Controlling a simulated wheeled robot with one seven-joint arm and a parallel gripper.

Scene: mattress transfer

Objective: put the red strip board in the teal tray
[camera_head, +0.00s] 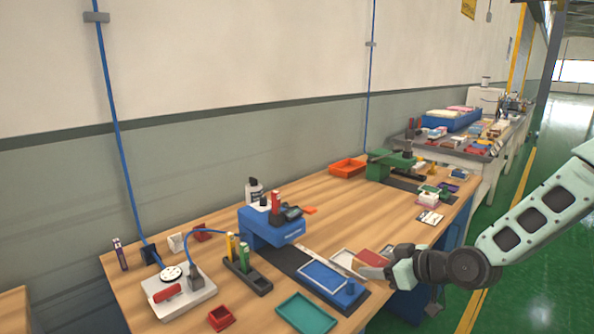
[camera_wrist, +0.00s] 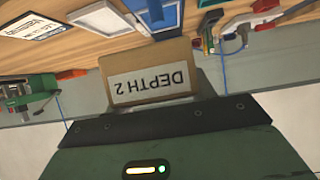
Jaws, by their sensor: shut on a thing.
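The teal tray (camera_head: 306,314) lies near the front edge, left of my gripper, and looks empty. My gripper (camera_head: 374,271) is low over the front of the bench, shut on a tan block (camera_head: 368,272). In the wrist view the tan block (camera_wrist: 150,66) fills the middle, with an upside-down "DEPTH 2" label. The fingertips are not clearly visible there.
A blue panel (camera_head: 322,276) on a dark mat and a pale frame (camera_head: 346,260) lie between my gripper and the tray. A blue machine (camera_head: 268,228) stands behind them. A small red box (camera_head: 221,317) is left of the tray. Bare wood shows at back centre.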

